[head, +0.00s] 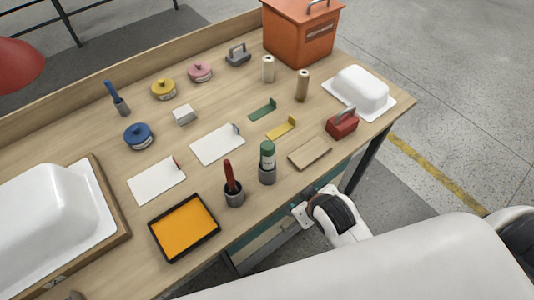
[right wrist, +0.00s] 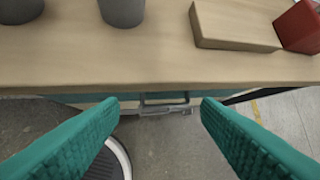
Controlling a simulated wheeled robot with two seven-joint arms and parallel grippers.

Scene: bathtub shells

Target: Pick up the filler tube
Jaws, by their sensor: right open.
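The filler tube (head: 267,152) appears to be the white tube with a green end standing upright in a grey cup (head: 267,176) near the bench's front edge. My right gripper (head: 303,209) is beyond that edge, to the right of and nearer than the cup, apart from it. That view shows the lower parts of two grey cups, one at the top (right wrist: 122,10); the tube itself is out of frame. My left gripper is not in view.
A second grey cup (head: 234,197) holds a red-handled tool left of the tube. A wooden block (head: 310,152) and red block with handle (head: 342,123) lie right. An orange-filled tray (head: 183,228) is at front left. The bench's front edge (right wrist: 200,88) lies ahead of the right fingers.

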